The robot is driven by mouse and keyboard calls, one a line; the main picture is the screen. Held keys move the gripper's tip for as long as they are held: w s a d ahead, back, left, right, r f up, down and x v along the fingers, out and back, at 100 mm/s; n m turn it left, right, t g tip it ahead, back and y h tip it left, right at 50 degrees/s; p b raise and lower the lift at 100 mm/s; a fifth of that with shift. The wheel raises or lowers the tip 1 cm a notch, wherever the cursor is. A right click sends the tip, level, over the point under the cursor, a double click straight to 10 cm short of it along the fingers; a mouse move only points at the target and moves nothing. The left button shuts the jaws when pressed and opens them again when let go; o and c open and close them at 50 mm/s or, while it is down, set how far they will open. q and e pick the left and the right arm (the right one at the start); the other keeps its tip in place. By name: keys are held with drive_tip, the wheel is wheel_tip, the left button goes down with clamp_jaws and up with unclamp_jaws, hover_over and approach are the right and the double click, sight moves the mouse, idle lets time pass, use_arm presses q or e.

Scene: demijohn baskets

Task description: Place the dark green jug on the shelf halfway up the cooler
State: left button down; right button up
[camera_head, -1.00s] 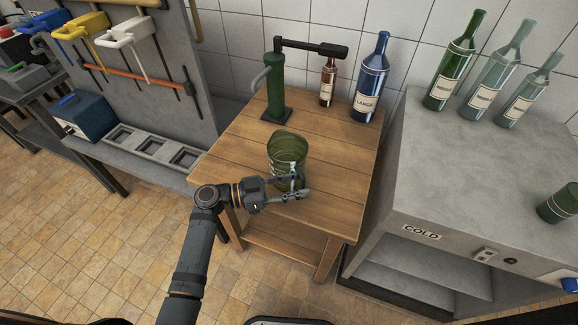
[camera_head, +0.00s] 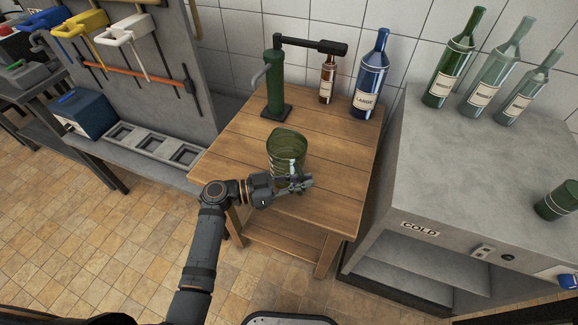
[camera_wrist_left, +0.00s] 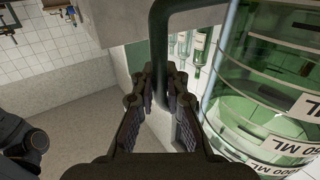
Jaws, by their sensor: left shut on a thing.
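The dark green jug (camera_head: 287,148) stands near the front of the wooden table. In the left wrist view its clear green wall (camera_wrist_left: 265,75), with white ML labels, fills the right side. My left gripper (camera_head: 299,183) is at the jug's front right side. In the left wrist view its fingers (camera_wrist_left: 161,88) are shut on the jug's dark green handle (camera_wrist_left: 160,45). The grey cooler (camera_head: 460,160), marked COLD, stands to the right. Its front is open, and the shelf (camera_head: 425,262) shows inside. My right gripper is not in view.
On the table (camera_head: 335,205) stand a green corking press (camera_head: 275,85), a small brown bottle (camera_head: 327,82) and a blue bottle (camera_head: 370,80). A grey tool bench (camera_head: 150,150) is at the left.

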use_arm(q)
drive_tip(key=shift+r, duration=0.2)
idle(0.4)
drive_tip(key=shift+r, duration=0.85)
drive_tip(key=s+a+r, duration=0.6)
drive_tip(key=s+r, duration=0.5)
drive_tip(key=s, duration=0.1)
drive_tip(key=shift+a+b, duration=0.3)
drive_tip(key=shift+b, duration=0.15)
drive_tip(key=shift+s, duration=0.1)
drive_tip(key=shift+a, duration=0.1)
